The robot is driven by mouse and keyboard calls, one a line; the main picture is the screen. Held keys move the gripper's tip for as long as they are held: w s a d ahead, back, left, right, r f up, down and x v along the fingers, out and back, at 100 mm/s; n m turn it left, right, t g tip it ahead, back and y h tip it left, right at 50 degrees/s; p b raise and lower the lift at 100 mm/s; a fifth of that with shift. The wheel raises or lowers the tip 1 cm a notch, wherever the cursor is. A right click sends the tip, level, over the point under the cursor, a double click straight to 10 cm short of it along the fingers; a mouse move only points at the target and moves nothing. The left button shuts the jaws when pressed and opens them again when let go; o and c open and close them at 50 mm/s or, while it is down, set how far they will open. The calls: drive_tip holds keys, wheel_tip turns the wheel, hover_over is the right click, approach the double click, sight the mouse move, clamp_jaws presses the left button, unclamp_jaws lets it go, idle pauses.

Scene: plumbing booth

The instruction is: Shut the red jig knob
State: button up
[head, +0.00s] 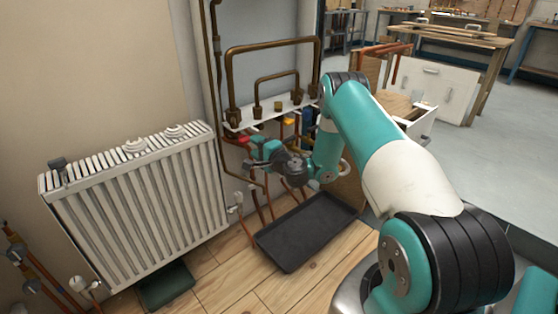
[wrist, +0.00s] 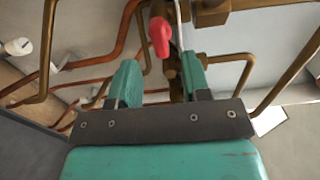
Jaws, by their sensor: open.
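The red knob (wrist: 160,36) shows in the wrist view, above and between my gripper's fingertips, in front of brass valve fittings. In the head view the red knob (head: 242,140) is a small red patch beside my gripper, at the left end of the pipe jig (head: 268,112). My gripper (wrist: 158,78) has its two teal fingers apart with nothing between them. In the head view my gripper (head: 257,150) is just below the left end of the jig. I cannot tell whether a finger touches the knob.
A white radiator (head: 140,200) stands to the left along the wall. A black tray (head: 305,230) lies on the wooden floor below the jig. Yellow (head: 288,122) and blue (head: 308,122) parts sit on the jig to the right. Copper pipes (wrist: 85,65) run close around the gripper.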

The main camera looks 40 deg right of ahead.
drive_tip(key=s+b, duration=1.2)
drive_tip(key=b, duration=0.9)
drive_tip(key=shift+s+d, duration=0.25)
drive_tip(key=shift+s, duration=0.05)
